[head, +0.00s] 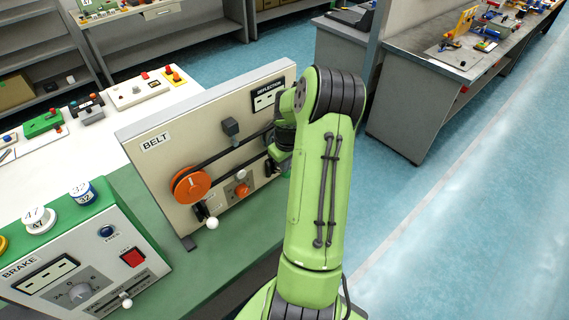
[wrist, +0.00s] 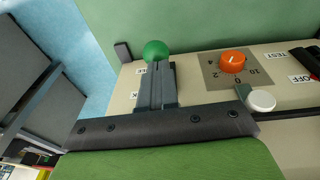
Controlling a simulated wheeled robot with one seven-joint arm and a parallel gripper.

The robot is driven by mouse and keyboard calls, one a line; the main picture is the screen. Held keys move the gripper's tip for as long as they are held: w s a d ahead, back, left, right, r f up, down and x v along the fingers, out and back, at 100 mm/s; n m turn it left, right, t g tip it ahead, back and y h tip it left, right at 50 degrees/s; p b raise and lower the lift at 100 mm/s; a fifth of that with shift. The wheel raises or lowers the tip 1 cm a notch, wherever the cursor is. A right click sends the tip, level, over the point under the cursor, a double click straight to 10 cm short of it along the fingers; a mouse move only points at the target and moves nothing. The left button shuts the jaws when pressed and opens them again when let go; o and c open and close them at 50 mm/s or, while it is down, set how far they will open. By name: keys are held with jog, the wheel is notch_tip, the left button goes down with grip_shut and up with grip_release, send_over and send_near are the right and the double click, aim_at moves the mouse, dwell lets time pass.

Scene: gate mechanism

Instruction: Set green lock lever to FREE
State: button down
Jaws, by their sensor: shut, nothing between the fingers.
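The green lock lever shows its round green knob (wrist: 156,50) in the wrist view, at the edge of the cream panel. My gripper (wrist: 157,67) is shut and empty, with its fingertips right at the knob; I cannot tell whether they touch it. The fingers hide the lever's stem and most of the label beside it, so only a few letters show and the lever's setting cannot be read. In the head view my arm covers the gripper and most of the lever. The BELT panel (head: 150,165) stands upright on the green bench.
Beside the lever are an orange dial (wrist: 232,62) and a white knob (wrist: 262,100). The head view shows an orange wheel (head: 190,185) with a belt on the panel. The BRAKE box (head: 85,265) stands at the lower left. Blue floor (head: 440,220) is clear at right.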

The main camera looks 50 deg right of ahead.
jog(key=shift+s+d+f+b, duration=0.15)
jog(key=shift+f+b, duration=0.15)
jog(key=shift+b, duration=0.25)
jog(key=shift+s+a+f+t+b, duration=0.1)
jog(key=shift+s+a+t+b, duration=0.15)
jog(key=shift+t+b, duration=0.3)
jog(key=shift+f, duration=0.1)
jog(key=shift+s+f+t+h+b, duration=0.3)
jog(key=shift+f+t+b, duration=0.1)
jog(key=shift+b, duration=0.75)
jog(key=s+f+t+b, duration=0.1)
jog(key=f+b, duration=0.1)
jog(key=b, duration=0.3)
jog(key=s+f+t+b, duration=0.1)
jog(key=f+t+b, duration=0.1)
jog(key=b, duration=0.4)
jog(key=s+f+t+b, duration=0.1)
jog(key=f+b, duration=0.3)
jog(key=b, duration=0.2)
jog(key=shift+a+f+h, duration=0.2)
jog(key=shift+a+h, duration=0.15)
jog(key=shift+h, duration=0.05)
jog(key=shift+f+b, duration=0.7)
jog(key=shift+b, duration=0.25)
